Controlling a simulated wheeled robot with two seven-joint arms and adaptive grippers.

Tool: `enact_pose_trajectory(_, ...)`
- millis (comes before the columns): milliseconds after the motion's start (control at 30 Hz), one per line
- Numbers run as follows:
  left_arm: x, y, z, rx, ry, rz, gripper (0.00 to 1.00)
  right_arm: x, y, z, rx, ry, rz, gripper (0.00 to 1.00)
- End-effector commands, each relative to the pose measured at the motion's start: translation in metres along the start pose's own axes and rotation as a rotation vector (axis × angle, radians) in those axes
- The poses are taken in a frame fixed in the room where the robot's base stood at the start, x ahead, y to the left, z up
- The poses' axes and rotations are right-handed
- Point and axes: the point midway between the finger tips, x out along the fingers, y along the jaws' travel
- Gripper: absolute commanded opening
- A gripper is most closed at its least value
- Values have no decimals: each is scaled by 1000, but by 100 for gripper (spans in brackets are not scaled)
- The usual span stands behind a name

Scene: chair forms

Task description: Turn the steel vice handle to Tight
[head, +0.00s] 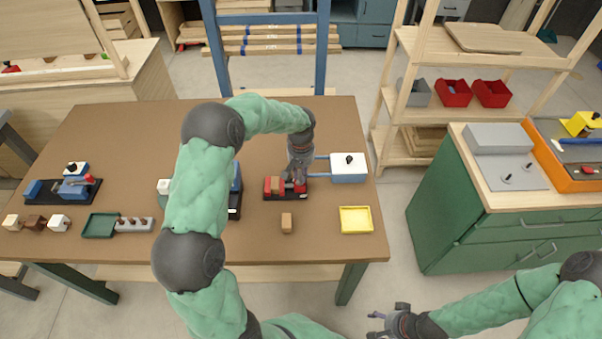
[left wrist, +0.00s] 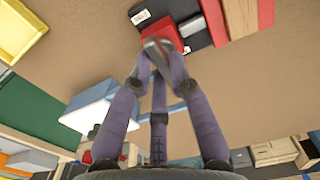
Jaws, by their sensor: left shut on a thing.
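A red vice (head: 272,186) on a dark base stands on the brown table, right of the middle; it also shows in the left wrist view (left wrist: 178,36). My left gripper (head: 297,182) reaches down onto its right part. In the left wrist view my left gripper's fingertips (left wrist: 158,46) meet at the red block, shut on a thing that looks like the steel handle. The fingers hide most of the handle, so its angle cannot be told. Small pale labels on the base are too small to read. My right gripper (head: 388,325) is empty, low in front of the table, its fingers apart.
A white and blue box (head: 348,168) stands close right of the vice. A yellow tray (head: 356,219) and a wooden block (head: 287,222) lie in front. A blue vice (head: 76,188) and a green tray (head: 99,225) are at the left. My left arm hides the table's middle.

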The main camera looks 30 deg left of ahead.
Motion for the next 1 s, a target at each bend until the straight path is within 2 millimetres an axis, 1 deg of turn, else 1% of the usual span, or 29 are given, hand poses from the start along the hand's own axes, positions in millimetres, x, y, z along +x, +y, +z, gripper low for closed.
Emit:
enact_pose_trajectory(433, 0, 0, 0, -10, 0, 0, 0, 0, 0, 0, 0, 0, 0, 65)
enact_pose_trajectory(467, 0, 0, 0, -10, 0, 0, 25, 0, 0, 0, 0, 0, 0, 65)
enact_pose_trajectory(500, 0, 0, 0, -10, 0, 0, 37, 0, 0, 0, 0, 0, 0, 65)
enact_pose_trajectory(533, 0, 0, 0, -10, 0, 0, 44, 0, 0, 0, 0, 0, 0, 65)
enact_pose_trajectory(867, -1, 0, 0, -9, 0, 0, 44, 0, 0, 0, 0, 0, 0, 65)
enact_pose_trajectory(1000, -10, 0, -1, -9, 2, 0, 44, 0, 0, 0, 0, 0, 0, 65)
